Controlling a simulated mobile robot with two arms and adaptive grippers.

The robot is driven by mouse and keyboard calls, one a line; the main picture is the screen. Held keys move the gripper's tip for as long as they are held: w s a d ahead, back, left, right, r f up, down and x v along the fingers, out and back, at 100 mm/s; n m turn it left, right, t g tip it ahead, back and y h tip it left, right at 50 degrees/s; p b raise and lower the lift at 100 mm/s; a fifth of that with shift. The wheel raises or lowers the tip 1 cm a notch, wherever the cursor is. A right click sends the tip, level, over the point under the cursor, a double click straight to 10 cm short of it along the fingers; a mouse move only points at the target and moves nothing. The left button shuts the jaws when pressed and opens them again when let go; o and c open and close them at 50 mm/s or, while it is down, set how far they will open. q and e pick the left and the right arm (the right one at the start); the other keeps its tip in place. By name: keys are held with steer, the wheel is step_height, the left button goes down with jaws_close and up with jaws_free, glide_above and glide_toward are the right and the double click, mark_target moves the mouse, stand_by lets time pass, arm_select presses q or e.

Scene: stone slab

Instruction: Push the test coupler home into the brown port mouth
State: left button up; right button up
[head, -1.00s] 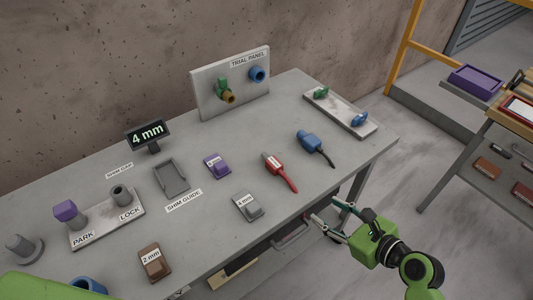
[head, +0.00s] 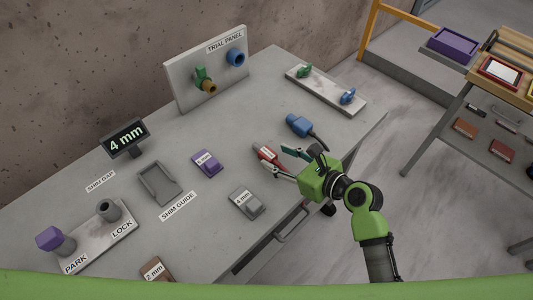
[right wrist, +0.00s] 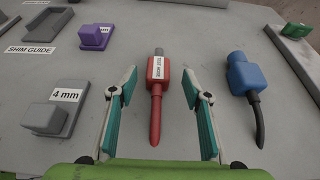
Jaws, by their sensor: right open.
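The red test coupler (head: 266,153), with a grey tip and a "TEST HOSE" label, lies on the grey bench. It also shows in the right wrist view (right wrist: 157,88). My right gripper (head: 273,157) is open at the coupler. In the right wrist view its teal fingers (right wrist: 159,78) stand apart on either side of the red body, with gaps on both sides. My left gripper is not in view.
A blue coupler (head: 299,125) lies to the right of the red one. The grey 4 mm block (head: 246,203) and purple block (head: 208,162) lie to the left. A blue port (head: 236,57) sits on the panel. Bench surface between couplers and panel is clear.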

mark_target(272, 156)
steer(key=shift+x, duration=2.7)
steer(key=shift+s+f, duration=0.1)
steer(key=shift+s, duration=0.05)
steer(key=shift+c, duration=0.3)
jaws_close()
